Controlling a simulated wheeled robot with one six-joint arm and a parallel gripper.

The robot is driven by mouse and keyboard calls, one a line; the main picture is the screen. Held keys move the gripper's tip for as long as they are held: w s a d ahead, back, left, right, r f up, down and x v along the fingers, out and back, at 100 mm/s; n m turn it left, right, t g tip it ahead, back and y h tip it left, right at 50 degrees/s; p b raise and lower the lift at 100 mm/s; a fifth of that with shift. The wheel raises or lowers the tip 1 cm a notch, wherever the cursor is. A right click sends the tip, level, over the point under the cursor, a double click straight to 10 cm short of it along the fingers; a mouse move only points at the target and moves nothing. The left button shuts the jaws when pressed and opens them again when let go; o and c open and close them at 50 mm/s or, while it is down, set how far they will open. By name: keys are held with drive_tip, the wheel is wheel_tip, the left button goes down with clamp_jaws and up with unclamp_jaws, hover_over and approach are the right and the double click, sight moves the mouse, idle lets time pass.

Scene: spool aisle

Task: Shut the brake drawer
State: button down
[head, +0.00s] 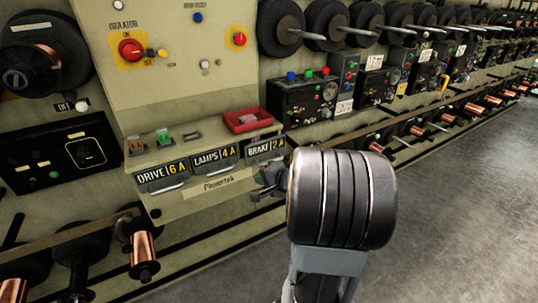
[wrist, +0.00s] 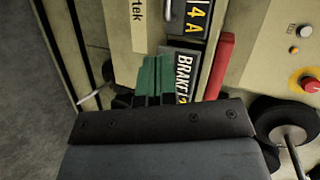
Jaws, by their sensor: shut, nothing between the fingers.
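The brake drawer (head: 264,147), labelled BRAKE 2A, is the rightmost of three labelled drawers in the beige cabinet. Its front appears to stand a little out from the lamps drawer (head: 213,157) beside it. In the wrist view its label (wrist: 184,69) is partly covered by my fingers. My gripper (head: 267,187) is shut and empty, just below and in front of the brake drawer. In the wrist view its green fingers (wrist: 154,78) lie together beside the label. I cannot tell whether they touch the drawer.
The drive drawer (head: 162,176) is at the left of the row. A red tray (head: 247,121) sits on the ledge above the brake drawer. Control boxes (head: 303,100) and spools line the wall to the right. The grey floor (head: 450,200) at right is clear.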

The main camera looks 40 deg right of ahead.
drive_tip(key=s+d+m+t+h, duration=0.15)
drive_tip(key=d+m+h, duration=0.35)
drive_tip(key=d, duration=0.5)
approach(266, 153)
drive_tip(key=x, duration=0.5)
drive_tip(key=shift+f+p, duration=0.3)
drive_tip(key=shift+p, duration=0.05)
drive_tip(key=shift+w+d, duration=0.2)
drive_tip(key=shift+w, duration=0.8)
